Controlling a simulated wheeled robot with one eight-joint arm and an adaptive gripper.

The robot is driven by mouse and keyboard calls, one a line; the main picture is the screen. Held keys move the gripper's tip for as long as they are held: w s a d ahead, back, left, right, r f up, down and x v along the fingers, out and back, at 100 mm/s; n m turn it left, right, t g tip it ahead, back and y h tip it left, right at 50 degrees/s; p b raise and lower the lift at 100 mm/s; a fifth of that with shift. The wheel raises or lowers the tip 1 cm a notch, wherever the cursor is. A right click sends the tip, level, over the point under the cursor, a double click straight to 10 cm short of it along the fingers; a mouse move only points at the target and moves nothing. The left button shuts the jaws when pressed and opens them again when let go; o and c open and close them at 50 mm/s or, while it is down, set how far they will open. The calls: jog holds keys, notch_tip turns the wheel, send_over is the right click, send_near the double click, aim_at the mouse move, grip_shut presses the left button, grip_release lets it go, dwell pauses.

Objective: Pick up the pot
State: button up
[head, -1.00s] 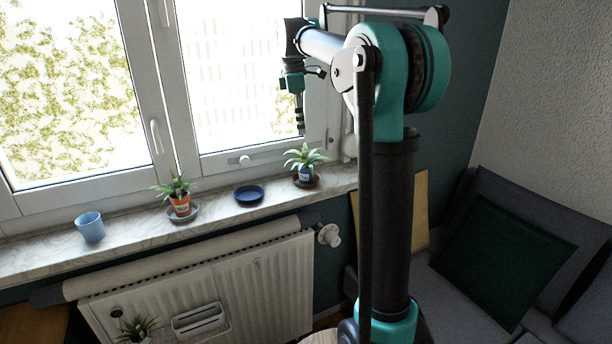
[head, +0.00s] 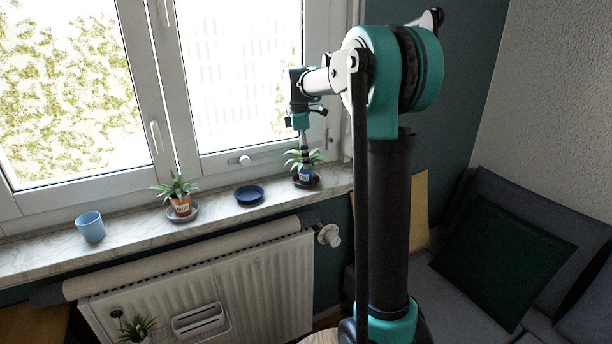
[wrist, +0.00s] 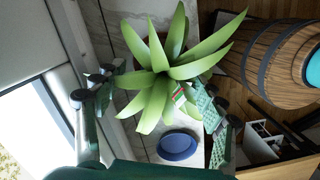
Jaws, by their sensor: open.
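A small blue pot (head: 305,175) with a spiky green plant stands upright in a dark reddish saucer at the right end of the marble windowsill. My gripper (head: 304,157) points down directly over this plant, its fingers among or just above the leaves. In the wrist view the gripper (wrist: 155,102) is open, with the plant (wrist: 160,70) between its spread fingers. The leaves hide most of the pot there. A second potted plant, in an orange pot (head: 181,206), stands on a grey saucer further left on the sill.
An empty dark blue saucer (head: 249,196) lies between the two plants. A light blue cup (head: 90,228) stands at the left. The window (head: 235,80) rises behind the sill, and a radiator (head: 215,285) is below. Another plant (head: 137,328) is low down. A wooden barrel (wrist: 270,62) shows in the wrist view.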

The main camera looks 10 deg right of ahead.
jog(key=f, duration=0.4)
jog(key=shift+s+d+f, duration=0.2)
jog(key=shift+f, duration=0.2)
jog(key=shift+c, duration=0.4)
grip_shut()
notch_tip(320, 180, up, 19)
jog(key=n+t, duration=0.1)
jog(key=n, duration=0.9)
send_over(306, 174)
jog(key=w, duration=0.3)
jog(key=f, duration=1.3)
jog(key=shift+s+d, duration=0.2)
jog(key=shift+f, duration=2.35)
